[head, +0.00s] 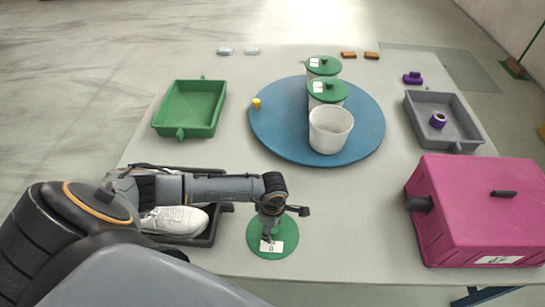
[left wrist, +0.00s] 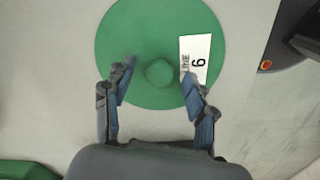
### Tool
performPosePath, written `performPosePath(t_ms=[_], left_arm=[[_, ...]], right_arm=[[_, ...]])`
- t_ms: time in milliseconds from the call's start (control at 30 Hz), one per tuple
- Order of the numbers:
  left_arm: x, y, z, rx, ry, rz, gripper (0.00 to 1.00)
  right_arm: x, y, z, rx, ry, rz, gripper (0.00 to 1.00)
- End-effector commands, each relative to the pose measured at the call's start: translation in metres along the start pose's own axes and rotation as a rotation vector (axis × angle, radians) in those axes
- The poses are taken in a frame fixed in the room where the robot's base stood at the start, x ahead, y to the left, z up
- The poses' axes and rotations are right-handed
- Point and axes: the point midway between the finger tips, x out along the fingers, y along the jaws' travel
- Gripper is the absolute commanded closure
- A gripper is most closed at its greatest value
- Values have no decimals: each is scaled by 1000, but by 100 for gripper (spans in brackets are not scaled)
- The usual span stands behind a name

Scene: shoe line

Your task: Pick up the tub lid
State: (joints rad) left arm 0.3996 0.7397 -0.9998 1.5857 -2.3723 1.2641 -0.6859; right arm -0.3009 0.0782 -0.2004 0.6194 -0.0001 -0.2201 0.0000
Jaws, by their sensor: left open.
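The tub lid (head: 285,244) is a round green disc lying flat on the table near its front edge, with a white label. In the left wrist view the lid (left wrist: 130,40) shows a round green knob (left wrist: 159,73) at its middle and a label reading "LINE 6". My left gripper (head: 268,236) is above the lid, pointing down. In the left wrist view its open fingers (left wrist: 158,80) are on either side of the knob, with gaps between. Whether the fingertips touch the lid I cannot tell. An open white tub (head: 331,131) stands on the blue round board. My right gripper is not in view.
Two lidded tubs (head: 326,94) stand behind the open tub on the blue board (head: 276,132). A dark tray with white shoes (head: 176,220) lies beside my left arm. A pink box (head: 475,210) is at right, a green tray (head: 190,104) at left, and a grey tray (head: 462,118) at far right.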

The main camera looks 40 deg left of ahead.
Motion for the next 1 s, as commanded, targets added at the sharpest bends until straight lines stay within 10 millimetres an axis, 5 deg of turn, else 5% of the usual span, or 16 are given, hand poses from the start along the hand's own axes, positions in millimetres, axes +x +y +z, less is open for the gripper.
performPosePath(t_ms=[33, 300, 767, 1000], left_arm=[[0, 0, 0, 0, 0, 0, 44], [0, 0, 0, 0, 0, 0, 99], [-6, 1, 0, 0, 0, 2, 100], [-42, 9, 9, 3, -5, 9, 100]], right_arm=[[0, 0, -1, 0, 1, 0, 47], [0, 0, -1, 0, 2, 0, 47], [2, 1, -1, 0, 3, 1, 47], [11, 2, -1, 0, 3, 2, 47]])
